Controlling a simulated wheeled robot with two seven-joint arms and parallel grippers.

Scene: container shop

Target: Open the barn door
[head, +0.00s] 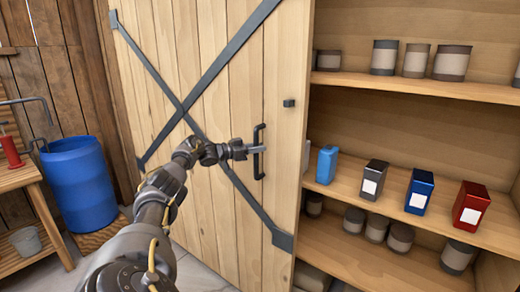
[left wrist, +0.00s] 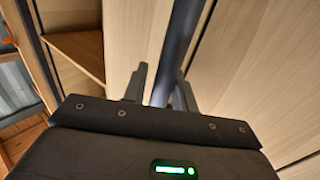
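The barn door (head: 225,95) is pale planks with crossed dark metal straps. Its right edge stands beside open shelves, and it hides their left end. A dark vertical bar handle (head: 257,165) is near that edge; in the left wrist view the bar (left wrist: 177,45) runs down between the fingers. My left gripper (head: 240,150) is at the handle in the head view. In the left wrist view my left gripper (left wrist: 160,90) is open, one finger on each side of the bar, with a gap at the left finger. My right gripper is not in view.
Shelves (head: 420,88) at the right hold several jars and a row of coloured canisters, the light blue one (head: 327,165) closest to the door edge. A blue barrel (head: 78,180) and a wooden bench (head: 22,175) stand at the left.

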